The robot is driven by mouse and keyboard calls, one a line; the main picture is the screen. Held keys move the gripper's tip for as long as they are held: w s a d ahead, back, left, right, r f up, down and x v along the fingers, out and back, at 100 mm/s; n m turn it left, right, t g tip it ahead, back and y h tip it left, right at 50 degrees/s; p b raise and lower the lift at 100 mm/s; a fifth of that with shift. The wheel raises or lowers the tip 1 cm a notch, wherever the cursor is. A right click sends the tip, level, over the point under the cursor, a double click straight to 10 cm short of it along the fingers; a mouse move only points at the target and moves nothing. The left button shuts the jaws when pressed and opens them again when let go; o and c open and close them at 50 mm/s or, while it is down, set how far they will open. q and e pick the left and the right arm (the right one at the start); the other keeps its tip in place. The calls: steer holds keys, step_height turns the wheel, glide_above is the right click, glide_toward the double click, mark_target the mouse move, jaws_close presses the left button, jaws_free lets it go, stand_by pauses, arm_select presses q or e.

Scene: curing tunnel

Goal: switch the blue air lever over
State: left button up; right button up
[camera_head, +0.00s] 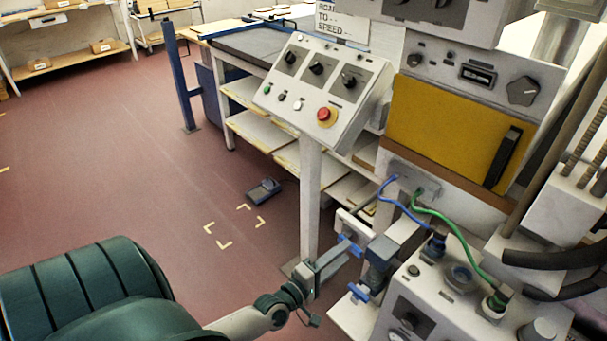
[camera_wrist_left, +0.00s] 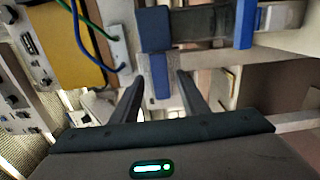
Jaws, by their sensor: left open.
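A blue lever (camera_head: 347,246) sits on the air fitting left of the grey bench unit in the head view. My left gripper (camera_head: 340,257) is open, with its fingers reaching toward this lever. In the left wrist view the blue lever (camera_wrist_left: 159,76) shows between the two open fingertips (camera_wrist_left: 158,88), one on each side. Whether either finger touches it, I cannot tell. A second blue handle (camera_head: 358,292) is lower down in the head view; a bright blue handle (camera_wrist_left: 245,23) also shows on a metal pipe at the upper right of the wrist view. My right gripper is not in view.
A grey box unit (camera_head: 440,290) with knobs and blue and green hoses (camera_head: 455,230) stands right of the gripper. A sloped control panel (camera_head: 322,90) with a red button stands on a post behind it. The red floor (camera_head: 120,160) at left is open.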

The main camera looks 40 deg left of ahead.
arm_select(q)
steer(key=s+a+b, duration=0.1)
steer(key=s+b, duration=0.1)
steer(key=s, duration=1.2)
steer(key=shift+s+a, duration=0.15)
steer(key=shift+s, duration=0.25)
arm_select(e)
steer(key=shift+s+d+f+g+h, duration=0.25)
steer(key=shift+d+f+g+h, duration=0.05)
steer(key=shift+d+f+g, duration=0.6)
arm_select(q)
steer(key=s+d+f+m+g, duration=0.3)
steer(key=d+f+m+g, duration=0.1)
steer(key=f, duration=0.9)
steer(key=s+d+f+m+g, duration=0.4)
steer(key=f+m, duration=0.5)
steer(key=f, duration=0.5)
steer(key=s+d+f+m+g, duration=0.4)
steer(key=d+f+m, duration=0.2)
steer(key=f, duration=0.7)
steer(key=shift+d+f+m, duration=0.3)
steer(key=shift+d, duration=0.6)
